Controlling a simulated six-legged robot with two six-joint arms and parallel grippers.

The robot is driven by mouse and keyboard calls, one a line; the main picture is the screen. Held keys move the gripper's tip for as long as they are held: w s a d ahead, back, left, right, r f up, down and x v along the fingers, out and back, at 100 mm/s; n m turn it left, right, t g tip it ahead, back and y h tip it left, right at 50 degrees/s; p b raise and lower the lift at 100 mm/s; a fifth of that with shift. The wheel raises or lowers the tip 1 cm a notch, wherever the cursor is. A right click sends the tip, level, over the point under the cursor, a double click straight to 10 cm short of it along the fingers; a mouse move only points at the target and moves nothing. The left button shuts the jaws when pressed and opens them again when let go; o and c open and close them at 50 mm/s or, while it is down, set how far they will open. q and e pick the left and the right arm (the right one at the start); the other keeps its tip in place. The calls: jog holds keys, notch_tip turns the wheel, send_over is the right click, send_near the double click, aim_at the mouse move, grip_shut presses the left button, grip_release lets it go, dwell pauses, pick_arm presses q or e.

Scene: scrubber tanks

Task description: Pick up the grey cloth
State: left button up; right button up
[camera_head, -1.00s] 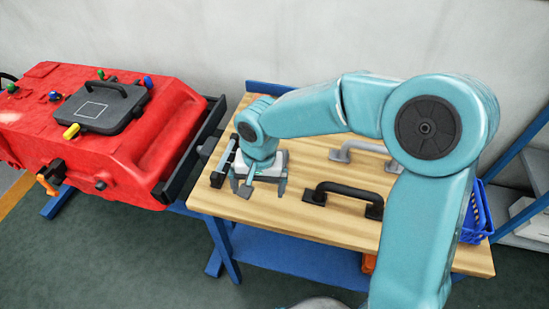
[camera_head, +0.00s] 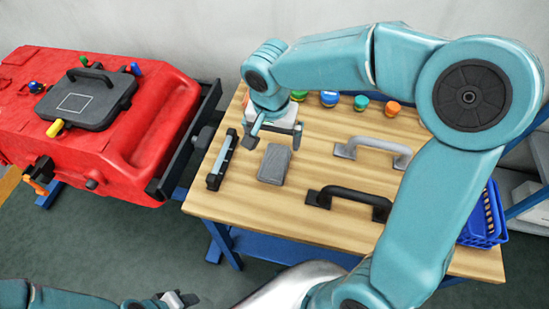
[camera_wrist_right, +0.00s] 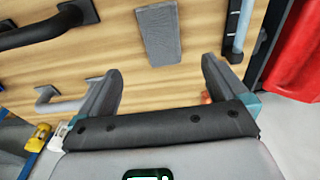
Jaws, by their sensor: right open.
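The grey cloth (camera_head: 275,165), a small flat folded rectangle, lies on the wooden table between a black-and-blue squeegee-like bar and a black handle. In the right wrist view the cloth (camera_wrist_right: 158,34) lies beyond the fingertips, in line with the gap between them. My right gripper (camera_head: 272,137) is open and empty, behind the cloth in the head view and apparently above the table. Its two dark fingers (camera_wrist_right: 161,70) are spread wide in the wrist view. My left gripper (camera_head: 178,299) shows only in part at the bottom edge; its jaw state is unclear.
The bar (camera_head: 221,160) lies left of the cloth. A black handle (camera_head: 348,198) and a grey handle (camera_head: 374,149) lie to the right. Several coloured caps (camera_head: 361,103) stand behind. A blue basket (camera_head: 485,222) is at right, a red tank (camera_head: 150,130) at left.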

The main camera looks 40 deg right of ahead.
send_over(275, 161)
jog(key=s, duration=0.1)
jog(key=f, duration=0.4)
jog(key=a+f, duration=0.1)
jog(key=f, duration=0.1)
jog(key=shift+s+f, duration=0.1)
jog(key=shift+f, duration=0.2)
jog(key=shift+w+d+f, duration=0.1)
jog(key=shift+w+f, duration=0.2)
jog(key=shift+f, duration=0.35)
jog(key=f, duration=0.2)
jog(key=f+p, duration=0.1)
jog(key=shift+w+d+f, duration=0.2)
jog(key=shift+d+f, duration=0.15)
jog(key=shift+f, duration=0.05)
jog(key=shift+w+f, duration=0.15)
jog(key=shift+f, duration=0.25)
jog(key=shift+r, duration=0.1)
jog(key=shift+c, duration=0.7)
jog(key=c, duration=0.8)
